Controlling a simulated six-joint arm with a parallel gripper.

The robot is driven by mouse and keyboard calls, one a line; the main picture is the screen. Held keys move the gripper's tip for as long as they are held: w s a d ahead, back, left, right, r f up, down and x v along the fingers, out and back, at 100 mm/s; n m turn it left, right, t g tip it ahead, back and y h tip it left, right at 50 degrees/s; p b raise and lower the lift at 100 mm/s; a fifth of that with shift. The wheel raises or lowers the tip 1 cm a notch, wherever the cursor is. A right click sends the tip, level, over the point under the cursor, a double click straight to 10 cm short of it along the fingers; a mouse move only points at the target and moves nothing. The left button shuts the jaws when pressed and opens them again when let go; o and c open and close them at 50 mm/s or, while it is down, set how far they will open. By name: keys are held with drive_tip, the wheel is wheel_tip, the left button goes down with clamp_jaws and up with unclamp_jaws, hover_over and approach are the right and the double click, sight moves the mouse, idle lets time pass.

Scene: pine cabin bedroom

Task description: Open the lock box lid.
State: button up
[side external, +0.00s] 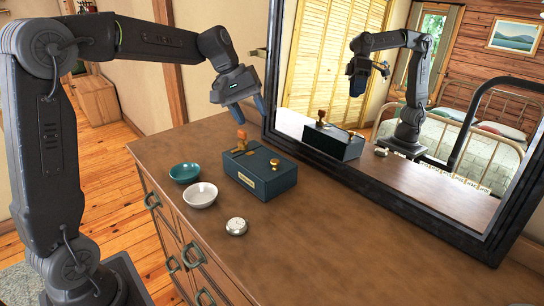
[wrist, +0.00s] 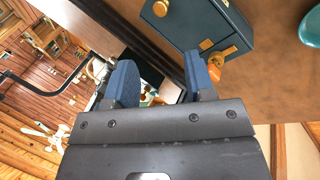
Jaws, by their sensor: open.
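The dark teal lock box (side external: 262,181) sits on the dresser top with its lid down. An upright orange-brown piece (side external: 241,139) stands at its far left end, and a small brass knob (side external: 274,162) is on its top. A brass plate is on its front. In the wrist view, part of the box (wrist: 188,22) shows at the top, with the orange-brown piece (wrist: 216,68) near the right finger. My gripper (side external: 252,112) is open and empty, above the box and apart from it. It also shows in the wrist view (wrist: 160,72).
A teal bowl (side external: 185,173), a white bowl (side external: 201,196) and a small round metal item (side external: 236,227) stand left of and in front of the box. A large framed mirror (side external: 400,196) leans close behind the box. The dresser top (side external: 330,245) is clear at the front right.

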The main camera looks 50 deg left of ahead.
sight(274, 160)
drive_tip(key=x, duration=1.3)
drive_tip(key=shift+d+f, duration=0.1)
drive_tip(key=shift+c, duration=0.2)
clamp_jaws()
